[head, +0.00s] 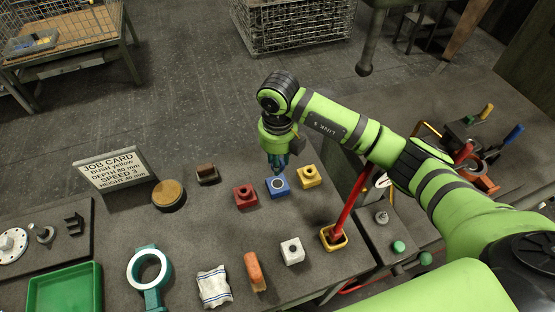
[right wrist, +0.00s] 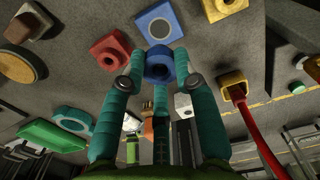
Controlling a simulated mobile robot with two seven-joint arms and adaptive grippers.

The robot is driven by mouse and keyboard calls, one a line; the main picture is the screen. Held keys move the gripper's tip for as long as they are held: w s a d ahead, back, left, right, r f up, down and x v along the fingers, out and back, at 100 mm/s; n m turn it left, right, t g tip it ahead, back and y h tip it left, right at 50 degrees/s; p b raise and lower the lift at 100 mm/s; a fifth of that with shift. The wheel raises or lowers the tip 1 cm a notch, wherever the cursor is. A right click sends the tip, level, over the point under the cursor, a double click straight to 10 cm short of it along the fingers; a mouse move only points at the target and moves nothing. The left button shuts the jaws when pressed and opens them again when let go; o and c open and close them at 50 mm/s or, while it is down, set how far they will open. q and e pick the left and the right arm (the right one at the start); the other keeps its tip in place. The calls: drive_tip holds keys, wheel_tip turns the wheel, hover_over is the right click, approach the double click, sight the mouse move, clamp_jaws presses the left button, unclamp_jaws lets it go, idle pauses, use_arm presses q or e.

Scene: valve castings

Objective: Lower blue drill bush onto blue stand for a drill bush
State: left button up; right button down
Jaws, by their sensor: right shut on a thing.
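The blue stand (head: 279,191) is a square block with a pale ring on its top, on the table between a red stand and a yellow stand. It also shows at the top of the right wrist view (right wrist: 157,24). My right gripper (head: 277,165) points down close to the blue stand. In the wrist view its teal fingers are shut on the blue drill bush (right wrist: 159,65), which has a dark hole. The bush looks apart from the stand; the exact height gap is hard to tell. The fingers mostly hide the bush in the head view. My left gripper is not in view.
The red stand (head: 245,197) and yellow stand (head: 309,177) flank closely. A white block (head: 292,252), orange block (head: 255,271) and red-handled yellow piece (head: 334,236) lie nearer. A job card (head: 112,167) reads "BUSH yellow".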

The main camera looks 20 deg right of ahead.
drive_tip(key=shift+f+m, duration=0.1)
drive_tip(key=shift+m, duration=0.2)
drive_tip(key=shift+f+b, duration=1.85)
drive_tip(key=shift+f, duration=0.2)
drive_tip(key=shift+r, duration=0.1)
drive_tip(key=shift+f, duration=0.25)
drive_tip(key=shift+f+b, duration=0.55)
drive_tip(key=shift+b, duration=0.1)
